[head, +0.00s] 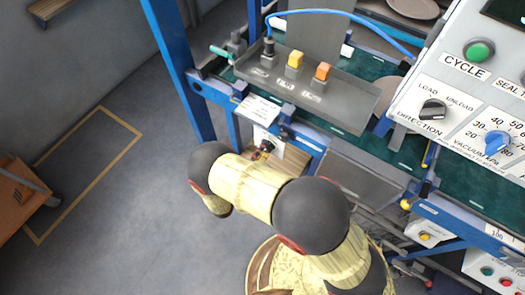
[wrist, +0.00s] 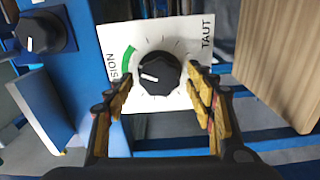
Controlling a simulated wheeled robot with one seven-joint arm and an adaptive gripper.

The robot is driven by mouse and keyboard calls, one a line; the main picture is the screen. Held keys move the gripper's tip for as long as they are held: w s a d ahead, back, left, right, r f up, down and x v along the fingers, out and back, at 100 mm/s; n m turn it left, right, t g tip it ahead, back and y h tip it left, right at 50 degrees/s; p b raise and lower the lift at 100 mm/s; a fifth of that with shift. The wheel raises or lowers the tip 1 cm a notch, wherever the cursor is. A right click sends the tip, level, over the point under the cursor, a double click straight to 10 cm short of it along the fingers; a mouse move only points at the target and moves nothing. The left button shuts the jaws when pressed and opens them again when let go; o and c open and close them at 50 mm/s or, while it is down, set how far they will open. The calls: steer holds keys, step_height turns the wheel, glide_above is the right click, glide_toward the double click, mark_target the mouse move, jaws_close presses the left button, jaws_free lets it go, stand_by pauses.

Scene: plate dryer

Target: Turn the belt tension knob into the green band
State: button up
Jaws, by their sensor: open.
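The belt tension knob (wrist: 158,73) is black and round with a white pointer line, on a white plate (wrist: 182,32) lettered "TAUT" at the right. The green band (wrist: 127,61) is a short arc to the knob's upper left. The pointer points left and slightly down, near the band's lower end; I cannot tell whether it lies just outside. My gripper (wrist: 164,97) is open, its yellow-padded fingers on either side of the knob's lower part, with gaps visible. In the head view the white plate (head: 268,141) is partly visible beyond my arm; the knob is not clear there.
Another black knob (wrist: 40,32) sits on a blue post to the left in the wrist view. A wooden board (wrist: 283,60) stands close at the right. Blue frame rails run below. A grey tray (head: 335,105) with switches is above the plate in the head view.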

steer(key=v, duration=1.2)
stand_by(0.4)
